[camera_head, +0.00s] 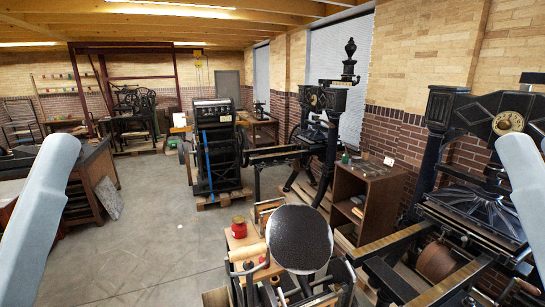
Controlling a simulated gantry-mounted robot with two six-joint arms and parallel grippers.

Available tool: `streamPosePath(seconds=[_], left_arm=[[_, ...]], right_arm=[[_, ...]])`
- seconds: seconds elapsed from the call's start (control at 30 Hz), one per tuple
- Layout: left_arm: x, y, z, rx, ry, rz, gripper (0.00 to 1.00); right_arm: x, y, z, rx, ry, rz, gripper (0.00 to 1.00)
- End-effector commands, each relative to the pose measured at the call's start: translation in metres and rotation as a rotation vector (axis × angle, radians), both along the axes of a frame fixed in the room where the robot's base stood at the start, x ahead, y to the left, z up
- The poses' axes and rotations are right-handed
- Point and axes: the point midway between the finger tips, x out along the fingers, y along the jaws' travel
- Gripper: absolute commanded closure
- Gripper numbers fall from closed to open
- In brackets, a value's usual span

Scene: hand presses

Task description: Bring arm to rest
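Only pale grey links of my two arms show, one at the left edge and one at the right edge of the head view. Both slant outward and down out of the picture. Neither gripper is in view, so I cannot see whether they hold anything. A small press with a round black disc (299,238) stands at the bottom centre, between the two arms. A red jar (239,228) sits just left of it. No arm visibly touches the press or the jar.
A large black hand press (480,205) stands at the right, with another press (328,105) farther back. A brown wooden cabinet (368,197) stands between them. A black machine (215,150) is mid-room. A wooden counter (92,165) is at the left. The grey floor (150,240) is clear at centre left.

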Motion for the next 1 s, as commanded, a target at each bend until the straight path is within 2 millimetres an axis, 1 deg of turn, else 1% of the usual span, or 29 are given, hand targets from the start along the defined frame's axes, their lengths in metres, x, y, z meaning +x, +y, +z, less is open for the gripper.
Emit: streamPosePath(seconds=[0.03, 0.1, 0.2, 0.23, 0.33, 0.53, 1.0], left_arm=[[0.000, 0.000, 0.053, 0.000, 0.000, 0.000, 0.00], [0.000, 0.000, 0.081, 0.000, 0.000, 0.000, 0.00], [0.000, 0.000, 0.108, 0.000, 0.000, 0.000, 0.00], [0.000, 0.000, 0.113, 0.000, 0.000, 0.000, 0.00], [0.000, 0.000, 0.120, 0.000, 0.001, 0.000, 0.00], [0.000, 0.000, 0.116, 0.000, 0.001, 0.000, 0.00], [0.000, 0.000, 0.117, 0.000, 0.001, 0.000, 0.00]], right_arm=[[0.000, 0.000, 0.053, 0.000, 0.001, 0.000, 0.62], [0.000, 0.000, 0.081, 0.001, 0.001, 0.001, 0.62], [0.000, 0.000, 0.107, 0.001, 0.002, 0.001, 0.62], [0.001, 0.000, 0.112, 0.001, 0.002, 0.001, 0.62], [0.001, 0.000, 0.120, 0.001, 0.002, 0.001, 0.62], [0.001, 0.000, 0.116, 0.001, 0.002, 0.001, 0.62], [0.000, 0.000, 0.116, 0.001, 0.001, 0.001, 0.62]])
